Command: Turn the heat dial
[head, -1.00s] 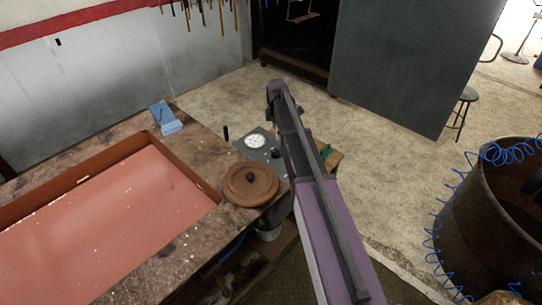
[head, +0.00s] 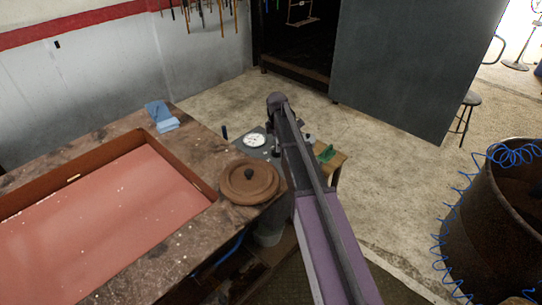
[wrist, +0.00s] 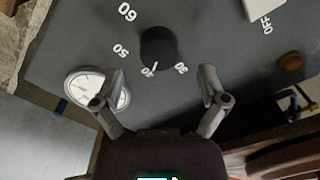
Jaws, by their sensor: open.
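The heat dial (wrist: 158,48) is a round black knob on a grey panel (wrist: 215,38) in the wrist view. Printed numbers, including 60 and 50, curve around it. A white pointer mark shows at its near edge. My gripper (wrist: 160,88) is open and empty, its fingertips apart on the near side of the dial, one to the left and one to the right. I cannot tell its height above the panel. In the head view the grey panel (head: 268,152) is partly covered by my arm, which also hides the gripper.
A white round gauge (wrist: 95,85) sits left of the dial, partly behind the left finger. A white part (wrist: 262,8) marked OFF and a brown knob (wrist: 290,61) lie to the right. In the head view, a brown lid (head: 249,182) and a blue block (head: 161,116) rest nearby.

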